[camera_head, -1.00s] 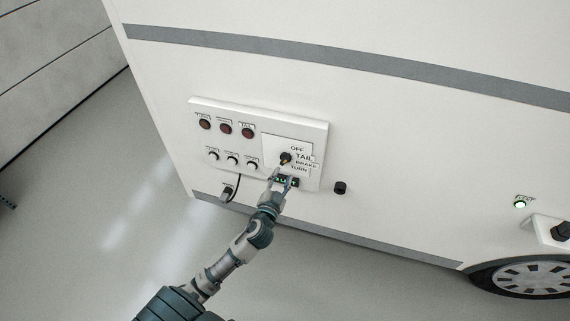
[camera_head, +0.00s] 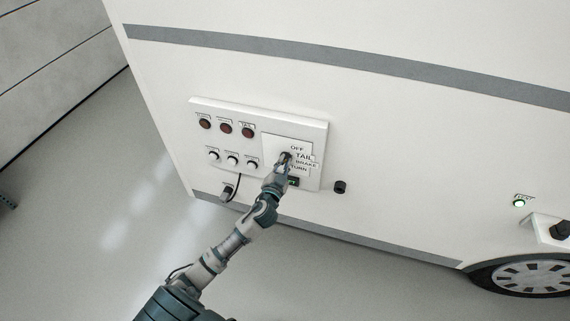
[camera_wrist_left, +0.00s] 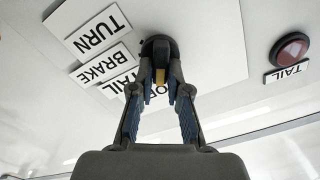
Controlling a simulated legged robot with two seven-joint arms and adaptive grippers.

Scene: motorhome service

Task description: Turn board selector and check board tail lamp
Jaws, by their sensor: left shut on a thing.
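The white test board (camera_head: 196,140) is on the motorhome's side wall. Its black selector knob (camera_wrist_left: 158,47) sits beside labels OFF, TAIL, BRAKE and TURN. My left gripper (camera_head: 284,162) is shut on the selector knob, with a finger on either side in the left wrist view (camera_wrist_left: 160,88). A yellowish mark shows on the knob between the fingers. The gripper partly hides the knob in the head view and the OFF and TAIL labels in the wrist view. The tail lamp (camera_head: 247,132) is dark red and looks unlit; it also shows in the wrist view (camera_wrist_left: 290,50). My right gripper is not in view.
Two other dark lamps (camera_head: 225,128) and several black knobs (camera_head: 232,159) are on the board's left. A cable hangs to a plug (camera_head: 226,193) below. A black knob (camera_head: 340,187) is right of the board. A green light (camera_head: 519,203) glows near the wheel (camera_head: 525,278).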

